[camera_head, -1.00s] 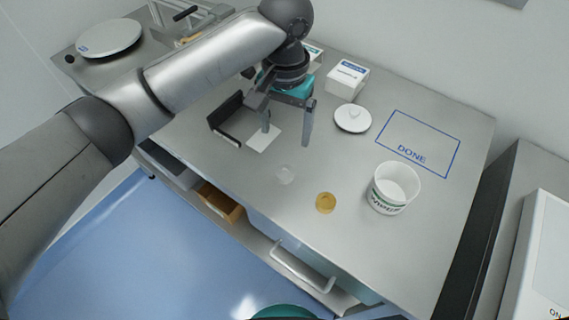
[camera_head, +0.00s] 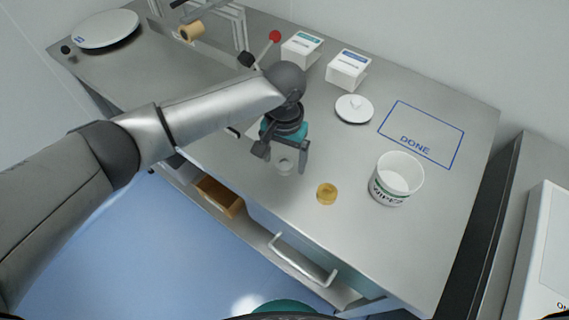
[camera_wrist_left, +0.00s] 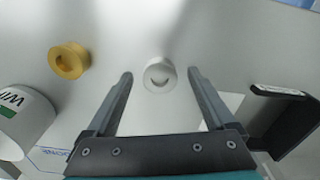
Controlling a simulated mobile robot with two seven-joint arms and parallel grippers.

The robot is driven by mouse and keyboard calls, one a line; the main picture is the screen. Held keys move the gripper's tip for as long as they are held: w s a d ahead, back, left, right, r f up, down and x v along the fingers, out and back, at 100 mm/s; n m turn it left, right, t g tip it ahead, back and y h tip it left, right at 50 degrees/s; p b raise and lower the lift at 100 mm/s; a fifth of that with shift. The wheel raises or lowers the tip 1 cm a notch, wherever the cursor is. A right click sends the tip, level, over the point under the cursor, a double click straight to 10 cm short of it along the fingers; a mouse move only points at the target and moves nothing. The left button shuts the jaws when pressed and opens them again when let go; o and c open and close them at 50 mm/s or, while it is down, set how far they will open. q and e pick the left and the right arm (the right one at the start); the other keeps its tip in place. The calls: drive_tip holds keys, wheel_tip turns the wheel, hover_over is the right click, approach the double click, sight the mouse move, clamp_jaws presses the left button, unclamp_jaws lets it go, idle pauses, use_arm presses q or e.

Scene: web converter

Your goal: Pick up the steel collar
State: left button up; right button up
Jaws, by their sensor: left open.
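The steel collar (camera_head: 285,166) is a small pale silver ring on the metal table. My left gripper (camera_head: 286,164) is open above it, and in the head view its fingers stand on either side of the collar. In the left wrist view the collar (camera_wrist_left: 160,75) lies between and slightly beyond the tips of the open left gripper (camera_wrist_left: 160,78). I see no contact between fingers and collar, and their height above the table is hard to judge. My right gripper is not in view.
A brass collar (camera_head: 327,193) lies right of the steel one. The wipes tub (camera_head: 397,178), its white lid (camera_head: 354,109), two white boxes (camera_head: 348,69) and a blue DONE outline (camera_head: 421,134) are further right and back. A black angled stand (camera_wrist_left: 283,120) is close by the gripper in the wrist view.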

use_arm(q)
clamp_jaws()
idle(0.8)
